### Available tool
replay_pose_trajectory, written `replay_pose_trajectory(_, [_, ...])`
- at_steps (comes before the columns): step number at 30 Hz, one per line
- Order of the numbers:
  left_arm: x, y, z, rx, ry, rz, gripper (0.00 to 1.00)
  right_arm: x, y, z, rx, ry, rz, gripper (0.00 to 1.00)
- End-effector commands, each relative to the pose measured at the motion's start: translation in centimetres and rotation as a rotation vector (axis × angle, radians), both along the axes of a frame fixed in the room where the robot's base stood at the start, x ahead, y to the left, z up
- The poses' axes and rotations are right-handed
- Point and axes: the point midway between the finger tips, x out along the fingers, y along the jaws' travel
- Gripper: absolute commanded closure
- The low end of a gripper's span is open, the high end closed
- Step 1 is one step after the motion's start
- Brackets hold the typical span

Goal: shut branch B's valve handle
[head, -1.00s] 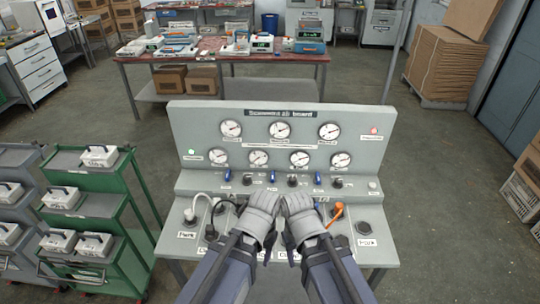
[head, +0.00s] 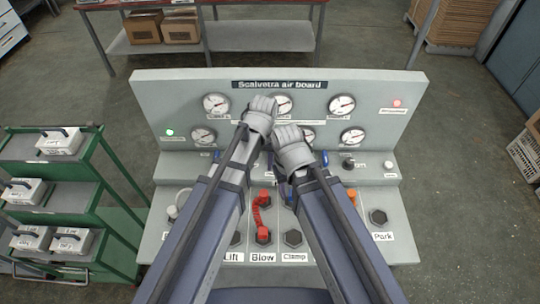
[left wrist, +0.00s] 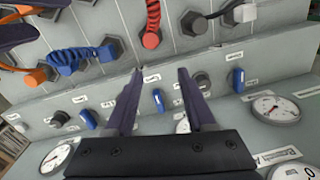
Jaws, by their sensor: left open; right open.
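The board (head: 400,125) carries blue valve handles; one blue handle (head: 325,158) shows right of my grippers and another blue handle (head: 217,155) left of them. In the left wrist view a blue handle (left wrist: 158,100) shows in the gap between the fingers of my open left gripper (left wrist: 162,72); contact cannot be told. Another blue handle (left wrist: 237,80) is to its right and a third (left wrist: 88,119) to its left. The small valve labels are unreadable, so I cannot tell which is branch B. My right gripper (head: 287,132) is open, lower and just right of my left gripper (head: 264,102).
Round gauges (head: 216,104) line the upright panel. A red hose (head: 260,205) sits at the Blow socket, with hex sockets beside it. A blue hose (left wrist: 75,60) and an orange plug show in the wrist view. A green trolley (head: 75,195) stands left.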

Motion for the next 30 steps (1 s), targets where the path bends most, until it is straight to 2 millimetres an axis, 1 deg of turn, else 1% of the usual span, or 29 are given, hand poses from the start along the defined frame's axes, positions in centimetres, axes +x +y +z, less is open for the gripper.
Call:
replay_pose_trajectory(1, [3.7,-1.0,-1.7,-0.011,-0.004,0.034,0.45,0.0,0.0,-1.7,0.0,0.0,0.0,0.5])
replay_pose_trajectory(3, [6.6,-1.8,-2.6,-0.025,-0.01,0.079,0.45,0.0,0.0,-2.6,0.001,0.0,0.0,0.5])
replay_pose_trajectory(6, [9.6,-2.5,-3.4,-0.042,-0.015,0.131,0.45,0.0,0.0,-3.4,0.001,0.0,0.0,0.5])
replay_pose_trajectory(9, [11.3,-2.8,-3.9,-0.052,-0.018,0.163,0.45,0.0,0.0,-3.8,0.001,0.0,0.0,0.5])
replay_pose_trajectory(13, [12.1,-3.0,-4.0,-0.057,-0.019,0.18,0.45,0.0,0.0,-3.9,0.001,0.0,0.0,0.5])
replay_pose_trajectory(20, [12.0,-3.0,-4.2,-0.058,-0.02,0.182,0.45,0.0,0.0,-4.1,0.001,0.0,0.0,0.5])
replay_pose_trajectory(26, [12.0,-3.0,-5.5,-0.058,-0.02,0.181,0.45,0.0,0.0,-5.5,0.001,0.0,0.0,0.5])
replay_pose_trajectory(30, [12.0,-3.0,-7.1,-0.058,-0.02,0.181,0.45,0.0,0.0,-7.0,0.001,0.0,0.0,0.5])
